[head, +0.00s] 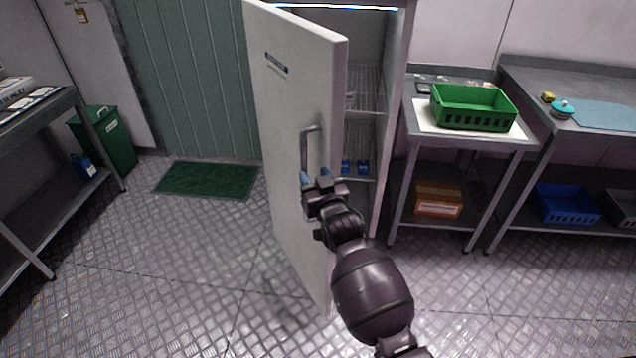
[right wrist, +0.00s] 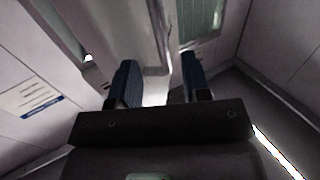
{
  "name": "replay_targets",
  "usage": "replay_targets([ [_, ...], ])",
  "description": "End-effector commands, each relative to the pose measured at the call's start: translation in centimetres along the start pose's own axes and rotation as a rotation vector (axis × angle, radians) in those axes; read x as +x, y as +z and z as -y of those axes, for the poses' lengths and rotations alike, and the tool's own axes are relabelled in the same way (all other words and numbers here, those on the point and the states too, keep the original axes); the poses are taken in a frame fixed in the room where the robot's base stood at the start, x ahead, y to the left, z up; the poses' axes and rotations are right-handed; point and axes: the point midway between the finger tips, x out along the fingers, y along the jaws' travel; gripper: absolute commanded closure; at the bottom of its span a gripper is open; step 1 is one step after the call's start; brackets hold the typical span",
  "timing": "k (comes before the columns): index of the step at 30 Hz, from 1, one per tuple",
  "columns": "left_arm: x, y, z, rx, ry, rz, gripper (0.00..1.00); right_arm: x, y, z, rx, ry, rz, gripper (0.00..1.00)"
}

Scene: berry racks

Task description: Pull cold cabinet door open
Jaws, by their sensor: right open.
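The cold cabinet door (head: 295,95) is a tall white panel standing ajar, swung out from the cabinet (head: 395,90), so the inside shows to its right. A grey bar handle (head: 304,150) is on the door's outer face near its free edge. My right gripper (head: 314,176) is at the lower end of this handle, its blue-padded fingers apart. In the right wrist view the handle (right wrist: 152,45) runs down toward the gap between the two fingers (right wrist: 160,80); I cannot tell whether they touch it. My left gripper is not in view.
Inside the cabinet are wire shelves (head: 362,112) and small blue items (head: 362,167). To the right stands a table with a green crate (head: 472,108) and a cardboard box (head: 438,199) below. A green mat (head: 207,180) lies left of the door. The floor there is clear.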

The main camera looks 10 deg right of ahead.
Motion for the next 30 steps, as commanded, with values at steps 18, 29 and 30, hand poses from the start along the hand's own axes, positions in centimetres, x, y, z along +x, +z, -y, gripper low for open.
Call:
replay_targets([
  [18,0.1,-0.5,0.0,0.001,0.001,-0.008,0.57,-2.1,0.0,0.0,0.000,0.000,0.000,0.64],
  [29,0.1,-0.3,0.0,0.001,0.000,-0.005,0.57,-10.8,6.0,-5.3,-0.026,0.051,0.153,1.00],
  [30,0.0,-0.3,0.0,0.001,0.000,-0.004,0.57,-12.5,7.1,-6.0,-0.028,0.058,0.181,1.00],
])
